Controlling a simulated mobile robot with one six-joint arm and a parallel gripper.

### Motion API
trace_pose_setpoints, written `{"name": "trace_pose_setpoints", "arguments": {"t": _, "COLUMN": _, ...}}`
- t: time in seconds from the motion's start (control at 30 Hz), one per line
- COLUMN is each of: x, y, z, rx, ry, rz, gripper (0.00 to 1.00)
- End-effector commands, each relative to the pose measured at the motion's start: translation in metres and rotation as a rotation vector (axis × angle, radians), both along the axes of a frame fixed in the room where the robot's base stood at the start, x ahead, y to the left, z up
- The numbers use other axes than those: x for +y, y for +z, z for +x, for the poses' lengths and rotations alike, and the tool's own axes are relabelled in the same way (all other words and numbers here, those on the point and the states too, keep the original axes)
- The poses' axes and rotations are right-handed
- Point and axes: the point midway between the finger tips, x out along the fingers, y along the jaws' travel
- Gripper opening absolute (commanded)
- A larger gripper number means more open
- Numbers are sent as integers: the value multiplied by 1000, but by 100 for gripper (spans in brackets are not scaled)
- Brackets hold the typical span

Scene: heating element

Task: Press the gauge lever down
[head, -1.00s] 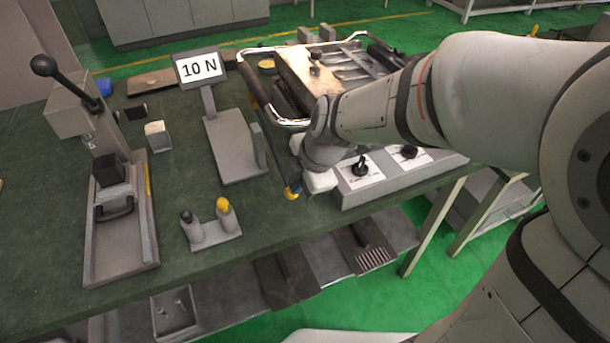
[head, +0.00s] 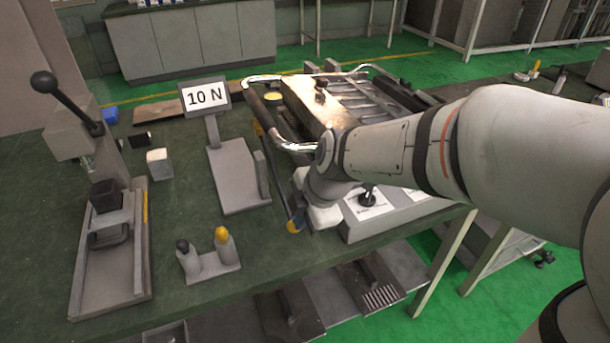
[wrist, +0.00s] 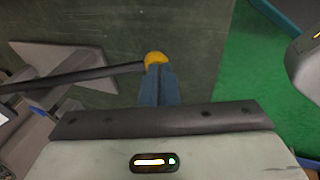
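The gauge has a white display reading "10 N" (head: 204,97) on a grey stand (head: 238,180). A long dark lever (head: 283,190) runs beside the stand and ends in a yellow knob (head: 295,226). In the wrist view the dark lever (wrist: 85,76) enters from the left, with the yellow knob (wrist: 155,58) at its end. My gripper (wrist: 160,70) has its two blue fingers side by side, apparently shut. Their tips are at the knob; I cannot tell whether they touch it. In the head view my wrist mostly hides the fingers.
A press with a black ball handle (head: 44,82) stands at left. A small holder with two pegs (head: 210,258) is near the table's front edge. A grey control box (head: 395,212) lies right of my gripper, and a heating unit with a metal rail (head: 290,145) behind it.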

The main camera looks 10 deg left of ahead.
Motion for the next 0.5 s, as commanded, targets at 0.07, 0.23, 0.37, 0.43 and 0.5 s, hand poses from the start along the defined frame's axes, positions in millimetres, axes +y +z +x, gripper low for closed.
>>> {"name": "trace_pose_setpoints", "arguments": {"t": 0.07, "x": 0, "y": -9, "z": -4, "rx": 17, "ry": 5, "rz": -8, "gripper": 0}}
{"name": "trace_pose_setpoints", "arguments": {"t": 0.23, "x": -4, "y": 3, "z": -6, "rx": 13, "ry": 5, "rz": -6, "gripper": 0}}
{"name": "trace_pose_setpoints", "arguments": {"t": 0.37, "x": -12, "y": 27, "z": -9, "rx": 3, "ry": 4, "rz": 0, "gripper": 0}}
{"name": "trace_pose_setpoints", "arguments": {"t": 0.43, "x": -19, "y": 44, "z": -12, "rx": -4, "ry": 4, "rz": 3, "gripper": 0}}
{"name": "trace_pose_setpoints", "arguments": {"t": 0.5, "x": -25, "y": 59, "z": -15, "rx": -5, "ry": 2, "rz": 4, "gripper": 0}}
